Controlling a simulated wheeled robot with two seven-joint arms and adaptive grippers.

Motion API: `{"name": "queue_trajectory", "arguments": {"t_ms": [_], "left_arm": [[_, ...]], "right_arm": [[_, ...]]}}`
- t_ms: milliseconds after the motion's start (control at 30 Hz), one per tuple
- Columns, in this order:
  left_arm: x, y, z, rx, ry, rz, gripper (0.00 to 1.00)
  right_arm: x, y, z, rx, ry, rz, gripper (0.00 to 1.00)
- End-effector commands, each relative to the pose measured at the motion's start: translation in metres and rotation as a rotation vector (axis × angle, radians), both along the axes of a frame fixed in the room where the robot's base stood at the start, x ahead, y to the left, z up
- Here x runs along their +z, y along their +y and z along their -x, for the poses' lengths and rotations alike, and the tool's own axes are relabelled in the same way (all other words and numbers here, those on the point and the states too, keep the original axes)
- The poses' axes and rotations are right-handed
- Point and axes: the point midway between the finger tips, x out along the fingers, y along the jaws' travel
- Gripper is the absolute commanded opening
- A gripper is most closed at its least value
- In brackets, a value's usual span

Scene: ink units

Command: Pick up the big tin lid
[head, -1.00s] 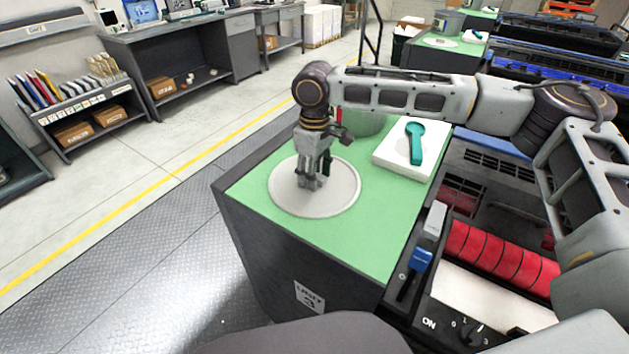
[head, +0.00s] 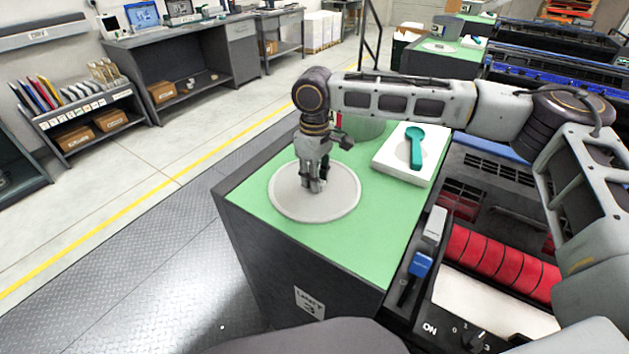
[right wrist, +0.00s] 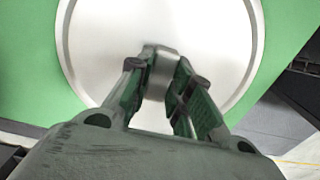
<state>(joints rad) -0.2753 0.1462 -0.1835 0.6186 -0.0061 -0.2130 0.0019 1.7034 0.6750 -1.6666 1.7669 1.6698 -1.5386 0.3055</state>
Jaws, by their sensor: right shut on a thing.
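The big tin lid (head: 340,203) is a round, pale grey disc with a raised rim. It lies flat on the green top (head: 345,249) of the unit in the head view. My right gripper (head: 315,186) points down at the lid's middle. In the right wrist view, the lid (right wrist: 100,50) fills the upper middle, and my right gripper's fingers (right wrist: 160,75) are shut on a small grey knob at its centre. The lid appears to rest on the green surface. My left gripper is not in view.
Behind the lid stands a grey-green round tin (head: 366,127), partly hidden by my right arm. A white block (head: 387,162) with a teal scoop (head: 415,146) on it lies to the right. Red rollers (head: 500,262) and a blue-handled lever (head: 420,264) are further right.

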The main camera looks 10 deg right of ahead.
Motion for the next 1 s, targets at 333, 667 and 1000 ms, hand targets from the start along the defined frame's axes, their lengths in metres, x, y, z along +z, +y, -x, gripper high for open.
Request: {"name": "queue_trajectory", "arguments": {"t_ms": [333,667,1000], "left_arm": [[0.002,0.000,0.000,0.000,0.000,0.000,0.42],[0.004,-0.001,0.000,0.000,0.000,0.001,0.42],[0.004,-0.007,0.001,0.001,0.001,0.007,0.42]], "right_arm": [[0.026,0.000,0.000,0.000,-0.001,-0.002,0.00],[0.074,0.000,-0.001,-0.001,-0.002,-0.002,0.00],[0.099,0.000,0.000,0.000,0.000,-0.001,0.00]]}}
